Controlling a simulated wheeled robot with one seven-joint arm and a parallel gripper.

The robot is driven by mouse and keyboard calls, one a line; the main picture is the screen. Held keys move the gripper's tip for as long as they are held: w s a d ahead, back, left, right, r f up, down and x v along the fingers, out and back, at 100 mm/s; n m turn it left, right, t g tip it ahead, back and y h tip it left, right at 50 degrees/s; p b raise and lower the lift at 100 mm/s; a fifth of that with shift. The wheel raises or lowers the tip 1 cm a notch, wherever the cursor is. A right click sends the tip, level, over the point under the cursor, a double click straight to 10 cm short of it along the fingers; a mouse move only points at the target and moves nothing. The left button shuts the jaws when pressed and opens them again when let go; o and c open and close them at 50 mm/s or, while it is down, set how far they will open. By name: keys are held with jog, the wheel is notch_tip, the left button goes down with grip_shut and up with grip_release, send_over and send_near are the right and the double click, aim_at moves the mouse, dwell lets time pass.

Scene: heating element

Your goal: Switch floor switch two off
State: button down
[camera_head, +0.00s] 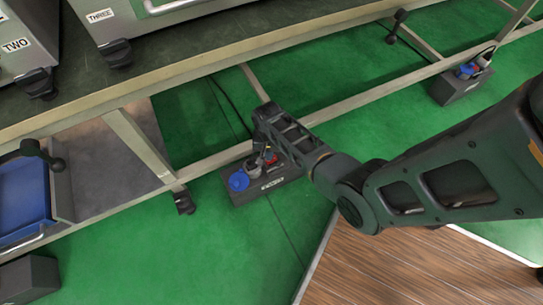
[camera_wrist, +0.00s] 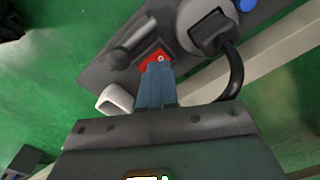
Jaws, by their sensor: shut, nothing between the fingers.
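A dark grey floor switch box (camera_head: 275,187) sits on the green floor under the bench, below the middle of the head view. It carries a blue round cap (camera_head: 238,182), a plug with a black cable and a red switch (camera_head: 270,159). Its label is too small to read. My gripper (camera_head: 262,150) is shut and empty, low over the box. In the wrist view, the fingertips (camera_wrist: 156,72) are at the red switch (camera_wrist: 153,58) and hide its near part; I cannot tell whether they touch. The grey plug (camera_wrist: 208,30) is close on the right.
A second floor box (camera_head: 458,88) with a blue and red top stands at the right. Units labelled TWO (camera_head: 18,52) and THREE (camera_head: 100,17) stand on the bench.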

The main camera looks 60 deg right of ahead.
notch_tip(320, 180, up, 5)
jog(key=p, duration=0.4)
jog(key=shift+f, duration=0.1)
dwell(0.6)
jog(key=s+a+r+n+t+h, duration=0.25)
jog(key=s+a+n+t, duration=0.25)
jog(key=s+a, duration=0.4)
jog(key=s+a+r+n+t+y, duration=0.1)
jog(key=s+a+r+n+t, duration=0.15)
jog(key=s+r, duration=0.45)
jog(key=s+a+r+n+t, duration=0.2)
jog(key=s+a+r+t, duration=0.15)
jog(key=r, duration=0.75)
jog(key=s+a+r+n+t+p, duration=0.1)
jog(key=r+p, duration=1)
jog(key=r, duration=1.1)
jog(key=s+a+r+n+t+y+p, duration=0.1)
jog(key=s+a+r+n+t+p, duration=0.1)
jog(key=r+p, duration=1)
notch_tip(320, 180, up, 10)
jog(key=shift+s+a+r+t, duration=0.1)
jog(key=shift+s+a+t, duration=0.35)
jog(key=shift+s, duration=0.1)
